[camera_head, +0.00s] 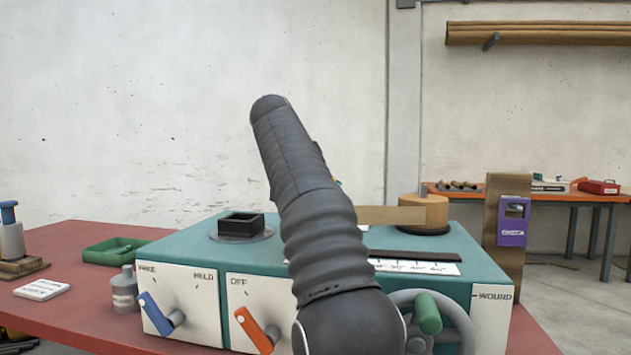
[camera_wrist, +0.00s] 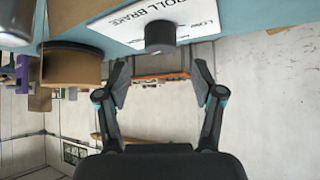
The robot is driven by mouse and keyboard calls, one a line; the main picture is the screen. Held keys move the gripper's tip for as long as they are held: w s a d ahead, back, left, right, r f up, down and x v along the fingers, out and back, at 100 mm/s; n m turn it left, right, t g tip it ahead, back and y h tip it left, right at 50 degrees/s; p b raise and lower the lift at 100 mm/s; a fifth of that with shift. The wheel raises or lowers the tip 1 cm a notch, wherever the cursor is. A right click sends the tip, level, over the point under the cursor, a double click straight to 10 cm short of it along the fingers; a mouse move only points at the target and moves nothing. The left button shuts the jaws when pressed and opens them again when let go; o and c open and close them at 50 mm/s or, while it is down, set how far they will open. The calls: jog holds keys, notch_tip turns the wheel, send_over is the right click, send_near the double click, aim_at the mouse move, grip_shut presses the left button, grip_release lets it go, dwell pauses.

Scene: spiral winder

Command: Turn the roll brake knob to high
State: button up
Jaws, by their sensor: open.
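The roll brake knob (camera_wrist: 160,37) is a dark grey round knob in the wrist view, which looks upside down. It stands on a white panel (camera_wrist: 118,22) lettered "ROLL BRAKE", with "LOW" at the right; a "HIGH" mark is not visible. My gripper (camera_wrist: 160,80) is open and empty. Its two fingers are spread to either side of the knob's line, apart from the knob. Which way the knob points cannot be told. In the head view my arm hides the gripper and the knob.
The teal machine (camera_head: 450,240) stands on a red table (camera_head: 80,240). Its front has a blue lever (camera_head: 155,313), an orange lever (camera_head: 254,330) and a handwheel (camera_head: 457,318) with a green grip. A tan roll (camera_head: 424,212) stands on top, also near the gripper in the wrist view (camera_wrist: 70,70).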

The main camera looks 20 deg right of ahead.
jog(key=shift+v, duration=2.65)
